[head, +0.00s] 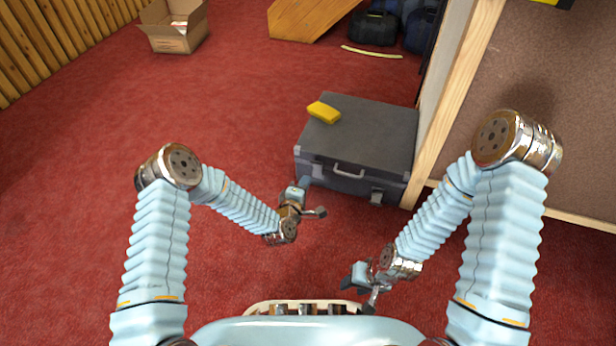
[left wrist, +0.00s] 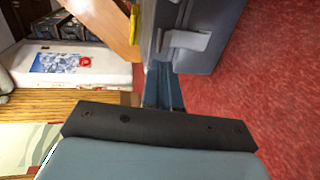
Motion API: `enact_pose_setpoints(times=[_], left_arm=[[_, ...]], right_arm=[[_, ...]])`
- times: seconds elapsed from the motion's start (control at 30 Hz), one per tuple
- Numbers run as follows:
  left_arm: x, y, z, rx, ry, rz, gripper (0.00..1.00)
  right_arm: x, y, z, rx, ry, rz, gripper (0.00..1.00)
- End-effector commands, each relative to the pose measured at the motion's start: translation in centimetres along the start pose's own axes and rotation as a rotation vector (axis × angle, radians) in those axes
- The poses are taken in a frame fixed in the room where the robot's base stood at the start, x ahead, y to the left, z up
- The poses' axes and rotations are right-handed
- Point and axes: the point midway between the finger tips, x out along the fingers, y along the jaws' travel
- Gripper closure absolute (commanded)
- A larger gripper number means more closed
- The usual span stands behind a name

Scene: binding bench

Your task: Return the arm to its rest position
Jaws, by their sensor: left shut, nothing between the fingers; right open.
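My left gripper (head: 305,185) hangs over the red carpet in the head view, just in front of the lower left corner of a grey case (head: 372,135). It is shut and empty; its closed fingers also show in the left wrist view (left wrist: 163,88), with the case's grey side behind them. My right gripper (head: 358,290) is lower and further right in the head view, near my base. It is open with nothing between its fingers. Both my arms are bent at the elbow.
A yellow block (head: 324,112) lies on top of the case. A wooden-edged panel (head: 450,100) stands right of the case. An open cardboard box (head: 175,28), a wooden ramp-like piece (head: 305,18) and dark bags (head: 374,27) are at the back. The carpet at left is clear.

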Motion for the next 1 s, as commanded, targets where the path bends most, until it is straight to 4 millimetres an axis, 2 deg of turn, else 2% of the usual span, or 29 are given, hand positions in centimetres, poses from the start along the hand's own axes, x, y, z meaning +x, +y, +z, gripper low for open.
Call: enact_pose_setpoints(times=[0.23,0.5,0.57,0.67,0.77,0.83,0.9,1.0], left_arm=[[-4.1,-0.1,0.0,-0.002,-0.001,-0.003,1.00],[-5.5,-0.2,0.0,0.005,-0.003,-0.004,1.00],[-5.8,-0.6,0.0,0.033,-0.016,-0.031,1.00],[-7.5,-2.6,0.0,0.168,-0.089,-0.164,1.00],[-11.5,-6.1,-0.4,0.382,-0.233,-0.384,1.00],[-15.7,-8.4,-0.8,0.520,-0.367,-0.541,1.00],[-19.8,-10.0,-1.2,0.618,-0.497,-0.667,1.00],[-25.4,-11.3,-1.5,0.706,-0.677,-0.803,1.00]], right_arm=[[-0.8,-0.3,0.0,-0.001,-0.003,0.000,0.57],[-0.9,-0.4,0.1,-0.001,-0.003,0.000,0.57],[-0.9,-0.3,0.1,-0.001,-0.003,0.000,0.57],[-0.9,-0.3,0.1,-0.001,-0.003,0.000,0.57],[-0.9,-0.3,0.1,-0.001,-0.003,0.000,0.57],[-0.9,-0.3,0.1,-0.001,-0.003,0.000,0.57],[-0.9,-0.3,0.1,-0.001,-0.003,0.000,0.57],[-0.9,-0.3,0.1,-0.001,-0.003,0.000,0.57]])
